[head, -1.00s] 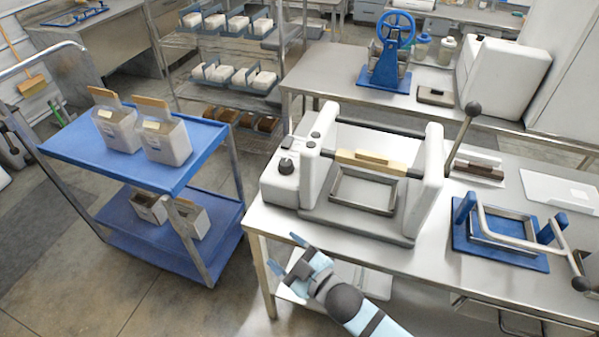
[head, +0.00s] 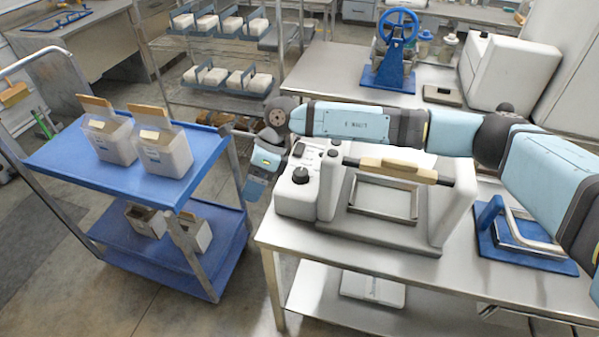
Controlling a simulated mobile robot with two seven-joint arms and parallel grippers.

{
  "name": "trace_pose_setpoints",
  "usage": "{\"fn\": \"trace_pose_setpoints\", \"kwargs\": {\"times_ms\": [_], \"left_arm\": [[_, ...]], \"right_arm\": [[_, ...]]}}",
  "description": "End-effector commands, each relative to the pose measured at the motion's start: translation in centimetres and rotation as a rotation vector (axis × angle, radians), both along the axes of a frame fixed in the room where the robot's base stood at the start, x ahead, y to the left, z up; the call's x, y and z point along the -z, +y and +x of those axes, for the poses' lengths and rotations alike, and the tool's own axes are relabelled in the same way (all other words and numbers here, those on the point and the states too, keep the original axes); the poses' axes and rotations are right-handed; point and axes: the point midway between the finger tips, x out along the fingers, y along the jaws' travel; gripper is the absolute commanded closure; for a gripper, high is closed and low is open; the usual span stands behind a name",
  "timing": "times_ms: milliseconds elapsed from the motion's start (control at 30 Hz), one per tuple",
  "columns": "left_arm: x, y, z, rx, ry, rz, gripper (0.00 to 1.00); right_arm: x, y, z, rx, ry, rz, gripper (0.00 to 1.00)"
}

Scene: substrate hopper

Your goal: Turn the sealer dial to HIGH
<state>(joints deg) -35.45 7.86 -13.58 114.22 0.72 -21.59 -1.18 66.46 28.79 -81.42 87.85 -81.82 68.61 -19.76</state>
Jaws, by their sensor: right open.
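The sealer (head: 345,205) is a white machine on the steel table, with a control box at its left end. Its black dial (head: 300,175) sits on top of that box; its pointer and any HIGH marking are too small to read. My right arm reaches in from the right, across and above the sealer, hiding part of its back. My right gripper (head: 254,192) hangs downward just left of the control box, apart from the dial. It is open, with nothing seen between its fingers. My left gripper is not in view.
A blue cart (head: 75,172) with several open-topped containers stands at the left, close to my right gripper. A blue frame fixture (head: 520,250) lies right of the sealer. A blue-wheeled device (head: 392,60) and a white machine (head: 505,70) stand on the back table.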

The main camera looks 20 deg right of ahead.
Motion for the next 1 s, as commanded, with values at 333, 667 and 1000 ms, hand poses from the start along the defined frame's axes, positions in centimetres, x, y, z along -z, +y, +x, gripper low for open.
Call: {"fn": "trace_pose_setpoints", "kwargs": {"times_ms": [333,667,1000], "left_arm": [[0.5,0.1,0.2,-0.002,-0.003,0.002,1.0],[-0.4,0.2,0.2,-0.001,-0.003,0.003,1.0],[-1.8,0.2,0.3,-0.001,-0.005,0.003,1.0]], "right_arm": [[-5.1,-12.5,8.2,-0.054,-0.233,-0.494,0.31],[-1.9,-13.2,8.5,-0.056,-0.239,-0.524,0.31],[5.1,-13.2,8.5,-0.055,-0.24,-0.523,0.31]]}}
